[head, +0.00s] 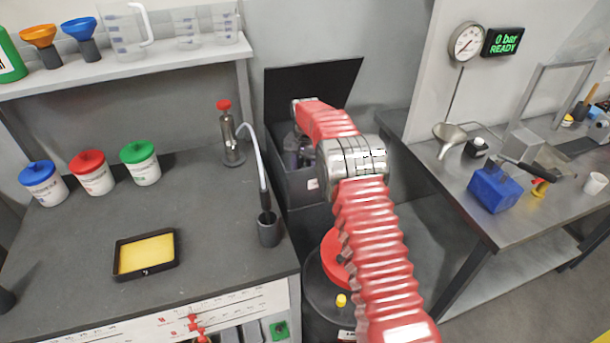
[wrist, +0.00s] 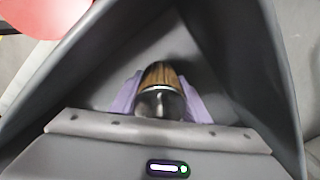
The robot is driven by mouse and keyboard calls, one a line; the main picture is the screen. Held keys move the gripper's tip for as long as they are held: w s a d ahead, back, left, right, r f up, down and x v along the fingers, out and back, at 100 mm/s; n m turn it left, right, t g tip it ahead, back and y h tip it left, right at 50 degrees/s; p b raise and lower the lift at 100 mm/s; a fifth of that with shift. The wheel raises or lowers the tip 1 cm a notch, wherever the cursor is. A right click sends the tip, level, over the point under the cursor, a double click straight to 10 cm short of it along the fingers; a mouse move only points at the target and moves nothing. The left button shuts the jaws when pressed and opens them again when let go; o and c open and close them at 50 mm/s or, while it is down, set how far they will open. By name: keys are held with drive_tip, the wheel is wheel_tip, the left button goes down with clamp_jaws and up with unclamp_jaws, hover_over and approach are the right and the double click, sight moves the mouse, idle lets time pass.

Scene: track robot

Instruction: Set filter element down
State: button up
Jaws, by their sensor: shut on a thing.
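The filter element (wrist: 160,75) shows in the wrist view with a brown pleated body and a dark, shiny rounded end. My gripper (wrist: 161,92) is shut on it, with a lavender finger on each side. In the head view my red-sleeved arm reaches to an open dark box with a raised black lid (head: 312,82). My gripper (head: 291,150) is at the box's opening, small and partly hidden by my arm. I cannot make out the filter element in the head view, nor whether it touches anything below.
The left bench holds a yellow-filled black tray (head: 147,254), several lidded jars and a hand pump (head: 231,139). The right bench holds a funnel (head: 449,138) and a blue block (head: 494,188). A gauge display reads "0 bar READY".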

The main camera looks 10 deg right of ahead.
drive_tip(key=shift+f, duration=0.1)
drive_tip(key=o, duration=1.1)
wheel_tip(320, 180, up, 11)
drive_tip(key=shift+r, duration=0.65)
drive_tip(key=shift+r, duration=0.1)
